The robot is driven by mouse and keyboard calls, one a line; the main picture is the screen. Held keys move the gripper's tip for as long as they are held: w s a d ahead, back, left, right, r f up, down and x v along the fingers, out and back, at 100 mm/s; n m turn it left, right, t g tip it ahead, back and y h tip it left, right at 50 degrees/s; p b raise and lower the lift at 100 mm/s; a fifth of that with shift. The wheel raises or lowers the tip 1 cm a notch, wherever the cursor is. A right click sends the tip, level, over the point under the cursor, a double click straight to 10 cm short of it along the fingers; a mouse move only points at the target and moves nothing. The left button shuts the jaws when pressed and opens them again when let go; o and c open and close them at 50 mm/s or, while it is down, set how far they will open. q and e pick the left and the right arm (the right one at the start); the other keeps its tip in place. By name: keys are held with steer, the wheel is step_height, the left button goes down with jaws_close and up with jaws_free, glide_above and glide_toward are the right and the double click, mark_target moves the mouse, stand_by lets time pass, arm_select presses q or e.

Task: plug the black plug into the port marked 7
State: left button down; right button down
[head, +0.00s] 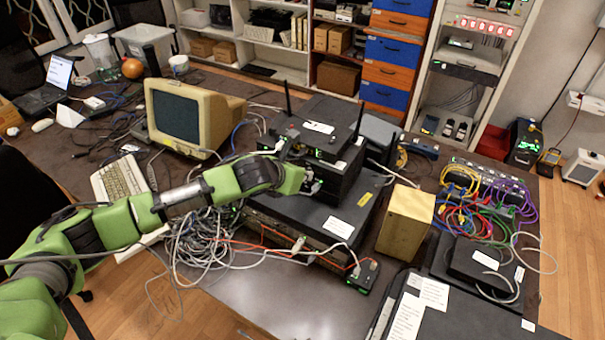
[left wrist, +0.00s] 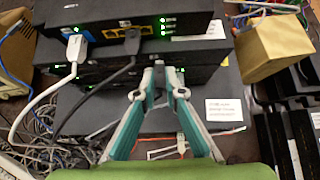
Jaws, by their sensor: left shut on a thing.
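My left gripper (left wrist: 161,72) is shut in front of the stacked black network boxes (left wrist: 100,20). The black plug between its fingertips is mostly hidden; I cannot make out its outline. In the left wrist view, a row of ports with yellow surrounds (left wrist: 125,33) is on the top box, above and left of the fingertips. The port number 7 is not readable. In the head view my left arm (head: 215,185) reaches the stack, with its fingers largely hidden. My right gripper is not in view.
A tan box (head: 404,222) stands right of the stack. Tangled grey cables (head: 200,245) lie to its left, and a beige monitor (head: 190,115) stands behind them. Coloured cables (head: 480,205) lie at the right. A small black device (head: 363,276) sits in front.

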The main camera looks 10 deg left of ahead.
arm_select(q)
steer(key=shift+w+d, duration=0.1)
steer(key=shift+w, duration=0.2)
steer(key=c, duration=2)
jaws_free()
steer(key=v, duration=1.2)
